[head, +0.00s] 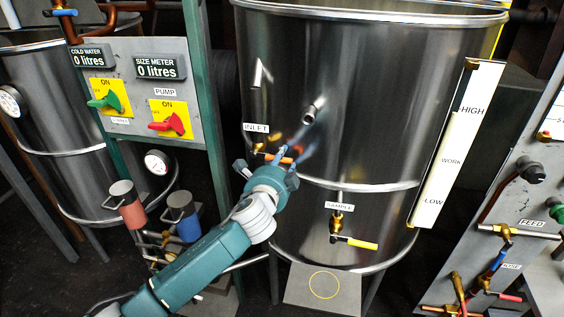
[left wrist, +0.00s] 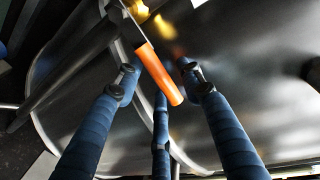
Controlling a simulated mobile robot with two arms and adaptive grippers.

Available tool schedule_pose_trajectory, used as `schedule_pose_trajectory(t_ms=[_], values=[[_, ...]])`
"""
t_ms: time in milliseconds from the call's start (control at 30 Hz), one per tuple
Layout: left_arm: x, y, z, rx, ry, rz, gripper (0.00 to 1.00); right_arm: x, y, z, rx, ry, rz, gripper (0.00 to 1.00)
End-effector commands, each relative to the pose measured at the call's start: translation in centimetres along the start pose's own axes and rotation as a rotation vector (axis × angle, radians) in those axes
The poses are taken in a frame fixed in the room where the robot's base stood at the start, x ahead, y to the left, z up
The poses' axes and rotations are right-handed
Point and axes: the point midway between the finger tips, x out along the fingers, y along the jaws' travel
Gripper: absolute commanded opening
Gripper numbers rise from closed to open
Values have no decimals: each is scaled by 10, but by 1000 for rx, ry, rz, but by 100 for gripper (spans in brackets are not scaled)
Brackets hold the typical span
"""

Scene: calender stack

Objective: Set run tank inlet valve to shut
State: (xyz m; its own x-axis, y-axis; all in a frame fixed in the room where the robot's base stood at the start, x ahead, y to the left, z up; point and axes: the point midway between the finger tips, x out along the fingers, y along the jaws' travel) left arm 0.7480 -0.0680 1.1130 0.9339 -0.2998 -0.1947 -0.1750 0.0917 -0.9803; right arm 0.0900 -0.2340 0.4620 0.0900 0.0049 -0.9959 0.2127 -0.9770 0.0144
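The run tank inlet valve shows in the head view as a brass body with an orange handle (head: 279,159), just below the INLET label (head: 256,128) on the big steel tank. The handle points right from the body, close to level. My left gripper (head: 266,166) is at the handle, fingers spread. In the left wrist view the orange handle (left wrist: 160,76) runs slantwise between the open fingers of the left gripper (left wrist: 159,73). I cannot tell whether any finger touches it. My right gripper is not in view.
The steel tank (head: 350,100) fills the middle. Below is a SAMPLE valve with a yellow handle (head: 362,244). A control panel (head: 133,75) with green and red switches stands left, above red and blue cylinders. A panel marked FEED (head: 532,226) stands right.

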Motion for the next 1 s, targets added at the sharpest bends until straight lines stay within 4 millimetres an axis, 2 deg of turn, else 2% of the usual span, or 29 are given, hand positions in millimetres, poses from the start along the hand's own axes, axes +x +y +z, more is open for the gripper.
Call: schedule_pose_trajectory(t_ms=[133,267,700,833,1000], values=[[-3,1,0,-1,0,1,38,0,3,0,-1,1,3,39],[-17,1,0,-3,2,0,38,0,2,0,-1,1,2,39],[-101,1,0,0,1,1,38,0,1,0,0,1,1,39],[-114,0,0,0,-1,0,38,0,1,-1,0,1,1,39],[-120,0,0,0,0,0,38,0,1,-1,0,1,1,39]])
